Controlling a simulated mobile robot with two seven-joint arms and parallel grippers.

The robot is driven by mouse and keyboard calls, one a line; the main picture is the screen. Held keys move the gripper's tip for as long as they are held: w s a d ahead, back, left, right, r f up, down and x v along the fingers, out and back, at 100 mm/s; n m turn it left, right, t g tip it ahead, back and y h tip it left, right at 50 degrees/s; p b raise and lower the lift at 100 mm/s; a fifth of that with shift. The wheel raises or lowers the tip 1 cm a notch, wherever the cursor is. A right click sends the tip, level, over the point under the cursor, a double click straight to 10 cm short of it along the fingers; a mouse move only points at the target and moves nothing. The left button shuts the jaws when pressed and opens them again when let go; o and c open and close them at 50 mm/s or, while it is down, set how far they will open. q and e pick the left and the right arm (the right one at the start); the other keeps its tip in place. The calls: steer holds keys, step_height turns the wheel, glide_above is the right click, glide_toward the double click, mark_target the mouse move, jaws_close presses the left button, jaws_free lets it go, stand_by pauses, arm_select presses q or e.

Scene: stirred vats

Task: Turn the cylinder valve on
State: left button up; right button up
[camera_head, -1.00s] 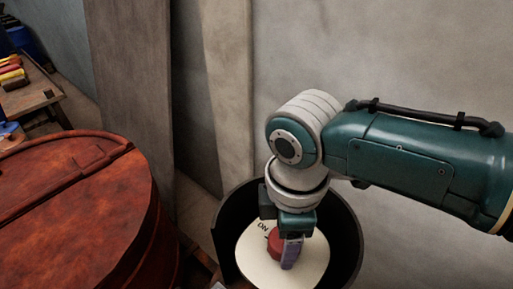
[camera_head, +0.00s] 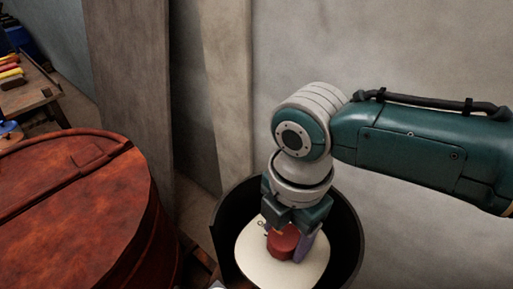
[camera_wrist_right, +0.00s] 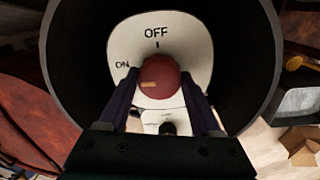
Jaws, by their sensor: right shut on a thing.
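The cylinder valve's round red knob (camera_head: 284,243) sits over a cream dial plate (camera_head: 254,256) inside a dark open-fronted collar (camera_head: 350,232). My right gripper (camera_head: 284,248) reaches down into the collar, its purple fingers on either side of the knob. In the right wrist view, the knob (camera_wrist_right: 160,77) lies between the fingertips of the gripper (camera_wrist_right: 160,90), which is shut on it. The plate (camera_wrist_right: 197,45) reads OFF at the top and ON at the left. A tan mark on the knob points left, a little below ON. My left gripper is out of view.
A large rusty red vat lid (camera_head: 75,195) fills the lower left. A wooden bench (camera_head: 30,95) with coloured items stands behind it. A grey wall (camera_head: 420,50) and a leaning brown board (camera_head: 130,90) are behind the valve. The collar's walls closely surround my right gripper.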

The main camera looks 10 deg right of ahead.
mark_target(287, 238)
stand_by(0.4)
steer(key=o, duration=1.4)
steer(key=shift+c, duration=0.2)
step_height(287, 238, up, 10)
steer(key=shift+s, duration=0.2)
